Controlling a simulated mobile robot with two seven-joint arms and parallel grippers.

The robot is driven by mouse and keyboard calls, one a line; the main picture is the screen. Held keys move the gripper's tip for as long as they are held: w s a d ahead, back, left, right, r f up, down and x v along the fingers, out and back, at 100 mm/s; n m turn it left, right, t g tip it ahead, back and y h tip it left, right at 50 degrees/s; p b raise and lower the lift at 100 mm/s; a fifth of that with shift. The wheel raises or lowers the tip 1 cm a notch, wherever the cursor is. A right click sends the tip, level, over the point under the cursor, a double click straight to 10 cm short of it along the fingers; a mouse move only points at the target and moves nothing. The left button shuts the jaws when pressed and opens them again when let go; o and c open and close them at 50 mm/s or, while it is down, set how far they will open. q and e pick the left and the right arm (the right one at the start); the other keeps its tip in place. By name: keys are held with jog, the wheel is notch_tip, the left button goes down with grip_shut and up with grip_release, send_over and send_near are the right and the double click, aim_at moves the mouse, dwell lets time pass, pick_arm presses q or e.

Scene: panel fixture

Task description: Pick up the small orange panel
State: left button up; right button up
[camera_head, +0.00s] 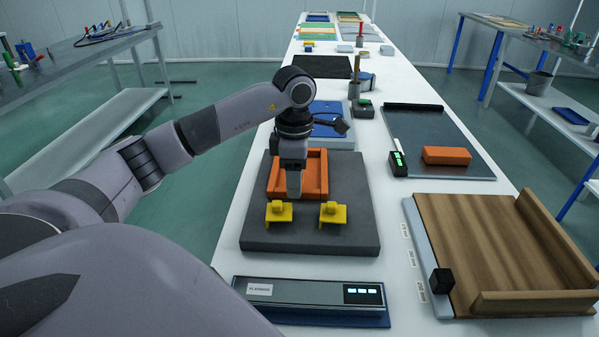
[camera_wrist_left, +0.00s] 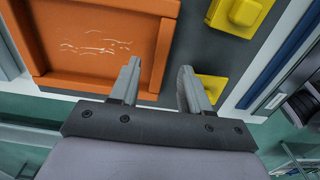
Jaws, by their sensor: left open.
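The small orange panel (camera_head: 314,170), a shallow piece with raised edges, lies on the dark grey fixture plate (camera_head: 360,215). Two yellow clamps, a left one (camera_head: 279,212) and a right one (camera_head: 333,213), stand at its near side. My left gripper (camera_head: 294,192) points down over the panel's near left part and hides some of it. In the left wrist view the open, empty fingers (camera_wrist_left: 158,75) are at the panel's edge (camera_wrist_left: 150,55), beside a yellow clamp (camera_wrist_left: 240,14). I cannot tell whether they touch the panel. My right gripper is not in view.
A display unit (camera_head: 308,292) lies in front of the fixture. A wooden tray (camera_head: 490,245) is at the right. A blue part (camera_head: 330,112) sits behind the fixture. Bare white table shows between them.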

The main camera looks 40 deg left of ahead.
pick_arm(q)
jog(key=shift+f, duration=0.95)
grip_shut()
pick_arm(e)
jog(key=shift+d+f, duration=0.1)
pick_arm(q)
jog(key=shift+r, duration=0.1)
jog(key=shift+r, duration=0.6)
notch_tip(320, 180, up, 19)
jog(key=p, duration=0.5)
jog(key=shift+d+f+p, duration=0.15)
jog(key=shift+f+p, duration=0.05)
jog(key=shift+p, duration=0.15)
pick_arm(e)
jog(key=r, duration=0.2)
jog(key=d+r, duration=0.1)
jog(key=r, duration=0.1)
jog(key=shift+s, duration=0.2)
